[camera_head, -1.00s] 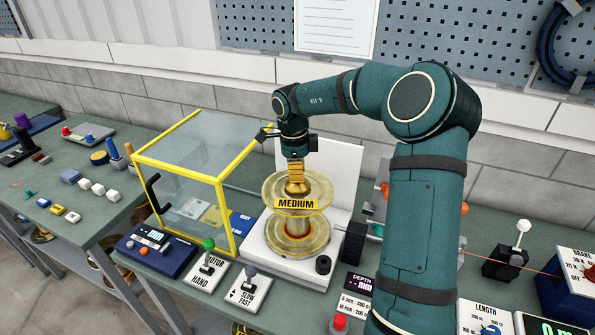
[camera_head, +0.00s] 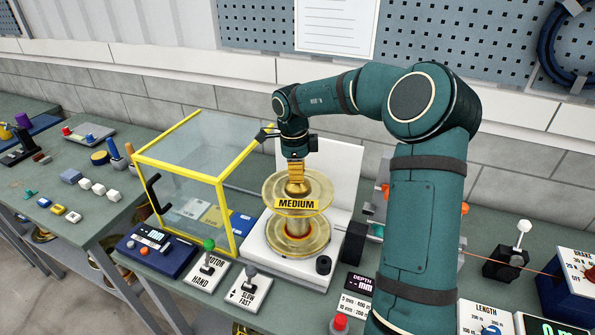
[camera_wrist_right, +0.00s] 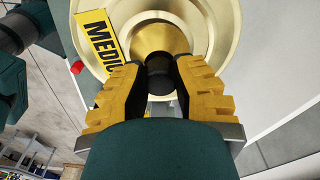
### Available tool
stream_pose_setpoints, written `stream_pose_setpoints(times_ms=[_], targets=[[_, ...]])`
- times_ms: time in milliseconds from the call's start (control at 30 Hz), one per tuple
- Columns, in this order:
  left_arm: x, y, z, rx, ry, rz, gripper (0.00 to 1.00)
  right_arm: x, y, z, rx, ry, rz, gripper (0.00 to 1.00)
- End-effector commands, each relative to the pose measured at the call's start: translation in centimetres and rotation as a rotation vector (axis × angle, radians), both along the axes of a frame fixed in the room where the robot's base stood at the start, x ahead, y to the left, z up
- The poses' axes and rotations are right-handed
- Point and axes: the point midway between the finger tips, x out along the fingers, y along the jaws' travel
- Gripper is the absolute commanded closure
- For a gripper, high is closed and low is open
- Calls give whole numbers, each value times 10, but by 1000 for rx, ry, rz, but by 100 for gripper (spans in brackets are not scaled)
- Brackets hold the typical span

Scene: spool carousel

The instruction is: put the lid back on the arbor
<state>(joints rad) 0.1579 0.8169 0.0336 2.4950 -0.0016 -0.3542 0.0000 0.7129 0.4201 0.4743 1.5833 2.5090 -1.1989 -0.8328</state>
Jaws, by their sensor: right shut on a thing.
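The clear amber spool marked MEDIUM (camera_head: 297,230) stands upright on the white machine base (camera_head: 283,262). A brass cone with a dark knob, which looks like the lid (camera_wrist_right: 160,42), sits at the middle of its upper flange. My right gripper (camera_head: 296,172) points down over the spool's centre. In the right wrist view its yellow fingers (camera_wrist_right: 160,80) are shut around the dark knob. The cone's lower edge meets the spool, and the arbor inside is hidden. I cannot tell whether the lid is fully seated. My left gripper is not in view.
A clear guard with a yellow frame (camera_head: 220,190) stands just left of the spool. Lever panels (camera_head: 207,275) and a blue control box (camera_head: 155,250) are in front. A white upright panel (camera_head: 335,175) rises behind. A left table holds small blocks.

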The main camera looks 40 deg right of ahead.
Motion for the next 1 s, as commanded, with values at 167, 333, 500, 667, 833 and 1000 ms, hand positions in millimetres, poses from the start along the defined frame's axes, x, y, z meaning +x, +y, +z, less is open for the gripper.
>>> stream_pose_setpoints(times_ms=[167,333,500,667,833,1000], targets=[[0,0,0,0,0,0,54,0,0,-2,0,0,0,100],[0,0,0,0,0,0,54,0,0,-2,0,0,0,100],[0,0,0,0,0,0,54,0,0,-2,0,0,0,100],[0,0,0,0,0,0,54,0,0,-2,0,0,0,100],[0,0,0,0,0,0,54,0,0,-2,0,0,0,100],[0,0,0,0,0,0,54,0,0,-2,0,0,0,48]])
